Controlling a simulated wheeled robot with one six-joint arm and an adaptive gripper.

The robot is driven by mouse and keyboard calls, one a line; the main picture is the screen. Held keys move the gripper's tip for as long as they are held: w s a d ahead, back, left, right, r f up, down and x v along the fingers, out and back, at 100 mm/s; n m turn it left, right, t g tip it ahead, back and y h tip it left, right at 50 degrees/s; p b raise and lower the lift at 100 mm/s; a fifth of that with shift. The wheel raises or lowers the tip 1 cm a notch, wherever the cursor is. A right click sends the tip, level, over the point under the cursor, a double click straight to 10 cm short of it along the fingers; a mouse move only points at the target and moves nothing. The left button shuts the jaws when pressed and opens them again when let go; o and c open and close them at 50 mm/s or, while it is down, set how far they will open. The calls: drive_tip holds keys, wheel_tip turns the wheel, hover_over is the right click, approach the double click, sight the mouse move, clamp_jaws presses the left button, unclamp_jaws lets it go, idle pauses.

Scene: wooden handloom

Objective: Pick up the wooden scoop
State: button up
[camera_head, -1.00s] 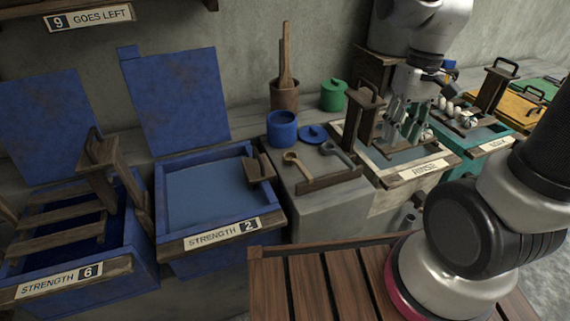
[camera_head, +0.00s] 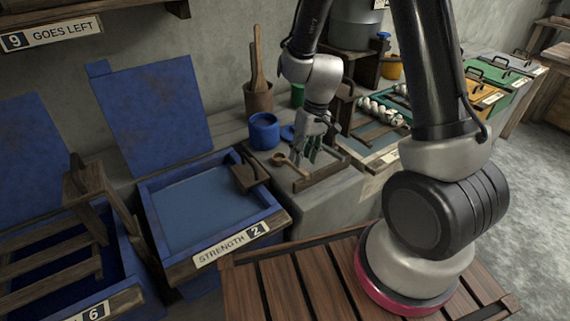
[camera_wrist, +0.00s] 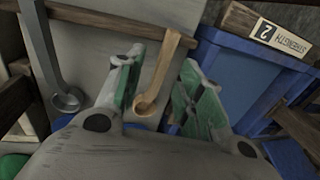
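The wooden scoop (camera_head: 278,158) lies on the grey bench top, its round bowl towards the blue pot. In the wrist view the light wooden scoop (camera_wrist: 163,70) appears between my two fingers, its bowl nearer the palm and its handle pointing away. My gripper (camera_head: 308,150) is over the bench just right of the scoop's bowl. In the wrist view my gripper (camera_wrist: 159,64) is open, with green pads and a gap on both sides of the scoop. The fingers do not appear to touch it. Their height above it is hard to tell.
A grey metal ladle (camera_wrist: 66,98) lies beside the scoop. A wooden rail (camera_head: 321,173) edges the bench front. A blue pot (camera_head: 264,131) and a brown pot with wooden sticks (camera_head: 258,98) stand behind. The blue vat labelled Strength 2 (camera_head: 205,205) is to the left.

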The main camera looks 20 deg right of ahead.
sight(298, 170)
drive_tip(key=f, duration=0.2)
drive_tip(key=a+f, duration=0.1)
drive_tip(key=f, duration=0.2)
drive_tip(key=shift+a+f, duration=0.3)
drive_tip(key=shift+f, duration=0.05)
clamp_jaws()
